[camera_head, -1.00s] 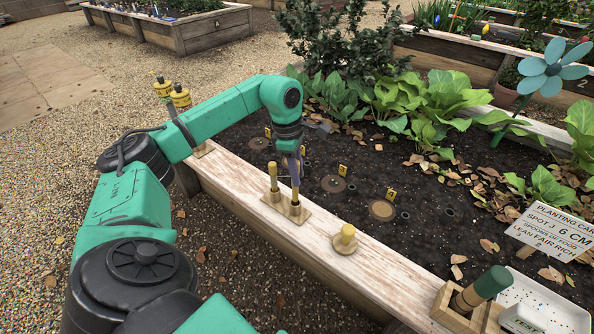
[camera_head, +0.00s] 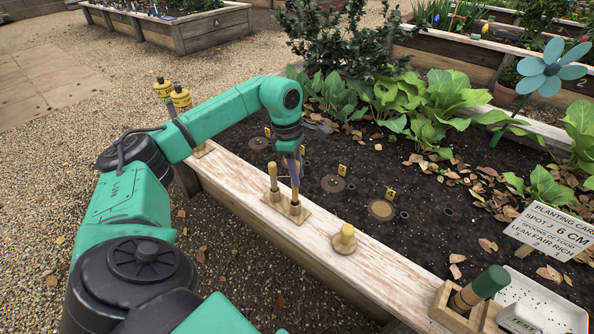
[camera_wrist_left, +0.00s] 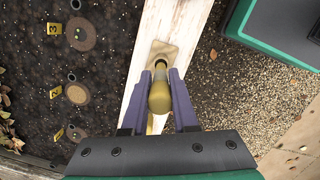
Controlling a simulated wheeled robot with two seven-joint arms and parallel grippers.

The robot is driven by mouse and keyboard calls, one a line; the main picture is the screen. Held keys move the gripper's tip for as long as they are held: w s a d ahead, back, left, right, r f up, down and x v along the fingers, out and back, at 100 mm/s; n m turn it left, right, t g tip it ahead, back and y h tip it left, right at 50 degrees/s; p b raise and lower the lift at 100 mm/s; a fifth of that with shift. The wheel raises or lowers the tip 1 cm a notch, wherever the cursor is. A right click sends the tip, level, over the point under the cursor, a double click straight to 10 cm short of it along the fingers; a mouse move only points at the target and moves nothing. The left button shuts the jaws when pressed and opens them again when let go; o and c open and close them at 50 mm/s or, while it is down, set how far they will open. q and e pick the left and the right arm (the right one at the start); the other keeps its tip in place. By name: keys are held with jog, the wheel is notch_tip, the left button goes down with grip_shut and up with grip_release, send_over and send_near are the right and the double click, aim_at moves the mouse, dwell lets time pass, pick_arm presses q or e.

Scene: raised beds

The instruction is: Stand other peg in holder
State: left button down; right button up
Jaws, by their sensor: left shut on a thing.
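The peg holder (camera_head: 305,214) is a flat tan plate on the bed's wooden edge. One yellow peg (camera_head: 273,173) stands upright at its left side. My left gripper (camera_head: 294,180) points down over the right side, shut on the other peg (camera_head: 295,196), which looks upright with its lower end at the holder's right socket. In the left wrist view, the purple fingers (camera_wrist_left: 160,98) flank this yellow peg (camera_wrist_left: 159,96), and the holder plate (camera_wrist_left: 170,50) shows beyond it. I cannot tell how deep the peg sits. My right gripper is not in view.
A round wooden knob (camera_head: 346,240) stands on the plank right of the holder. A wooden box with a green-handled tool (camera_head: 487,284) and a white tray (camera_head: 565,312) are at lower right. Yellow number markers (camera_head: 342,170) stand in the soil behind. Gravel lies in front.

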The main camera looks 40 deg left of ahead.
pick_arm(q)
jog(key=shift+f+b, duration=0.95)
jog(key=shift+f, duration=1.05)
jog(key=c, duration=0.6)
grip_release()
